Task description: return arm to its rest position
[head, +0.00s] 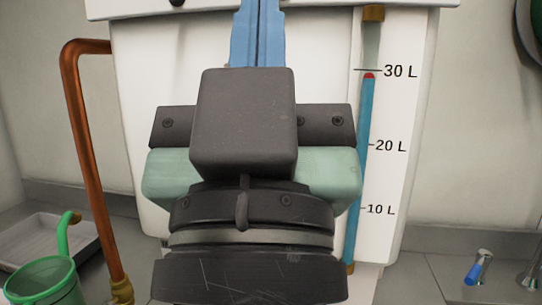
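My gripper (257,35) and wrist fill the middle of the head view, seen from behind. Dark grey blocks and pale green parts make up the wrist. A blue part runs up from it to the top edge of the picture, where its end is cut off. I cannot tell whether the fingers are apart or together, and no held object shows. The arm stands in front of a white tank (400,170) and hides much of its front.
The tank's sight tube (364,170) shows blue up to a red float just under 30 L. A copper pipe (82,130) runs down at left. A green watering can (40,280) and grey tray (50,240) stand lower left.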

